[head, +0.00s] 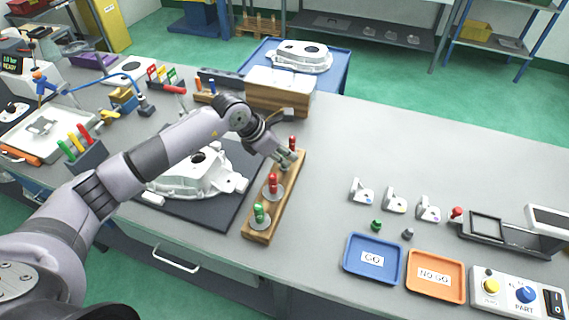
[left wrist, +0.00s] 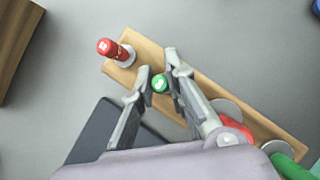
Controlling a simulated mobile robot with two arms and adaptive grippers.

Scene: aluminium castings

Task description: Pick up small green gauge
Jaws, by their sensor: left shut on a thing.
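The small green gauge (left wrist: 159,83) shows its round green top between the fingertips of my left gripper (left wrist: 160,72) in the left wrist view. My left gripper (head: 287,160) is shut on it, low over the wooden gauge block (head: 262,231). In the head view the fingers mostly hide this gauge. I cannot tell whether it still sits in the block. A small red gauge (head: 292,143) stands at the block's far end and also shows in the left wrist view (left wrist: 111,48). A larger red gauge (head: 273,183) and a larger green gauge (head: 258,212) stand nearer. My right gripper is not in view.
A white casting (head: 195,176) lies on a dark mat (head: 220,214) left of the block. A blue GO tray (head: 372,278), an orange NO GO tray (head: 434,291) and several small parts are to the right. The bench between block and trays is clear.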

